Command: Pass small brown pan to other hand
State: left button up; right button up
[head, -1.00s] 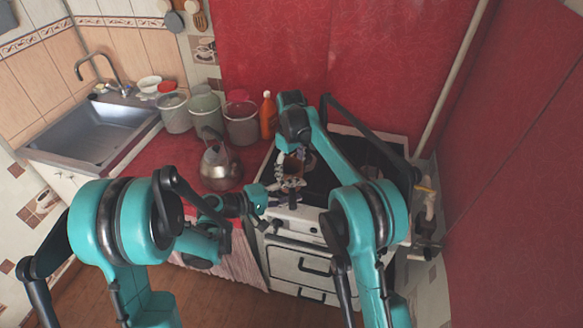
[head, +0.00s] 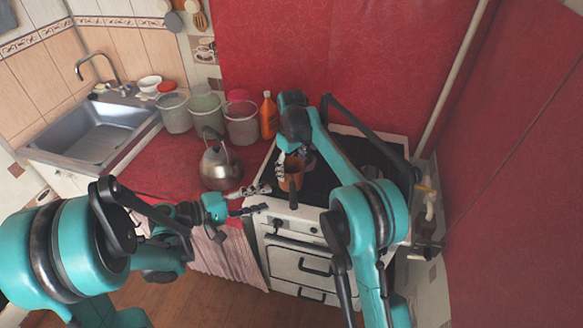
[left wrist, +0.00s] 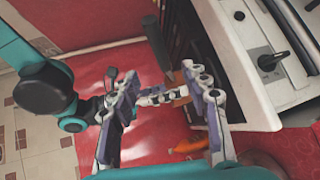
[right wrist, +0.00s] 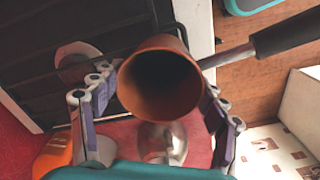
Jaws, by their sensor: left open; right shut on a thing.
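The small brown pan (head: 291,180) is held just above the front of the stove, its dark handle (head: 293,196) towards me. My right gripper (head: 285,168) is shut on the pan's body. In the right wrist view the pan (right wrist: 160,85) sits between the fingers, open mouth facing the camera, apparently empty, and the handle (right wrist: 290,35) reaches right. My left gripper (head: 258,200) is open and empty, left of the pan and apart from it. In the left wrist view the handle (left wrist: 157,45) shows beyond the open fingers (left wrist: 163,110).
A metal kettle (head: 220,167) stands on the red counter left of the stove (head: 300,255). Several lidded canisters (head: 241,123) and an orange bottle (head: 268,115) stand behind it. The sink (head: 95,140) is at far left. The counter's front part is clear.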

pick_arm(q)
jog(key=s+a+m+y, duration=0.3)
jog(key=s+y, duration=0.3)
jog(key=s, duration=0.1)
jog(key=s+a+m+y, duration=0.3)
jog(key=s+y, duration=0.3)
jog(key=s, duration=0.2)
jog(key=shift+s+r+m+g+y, duration=0.2)
jog(key=shift+r+m+g+y, duration=0.1)
jog(key=shift+r+m+y, duration=0.15)
jog(key=shift+f, duration=0.1)
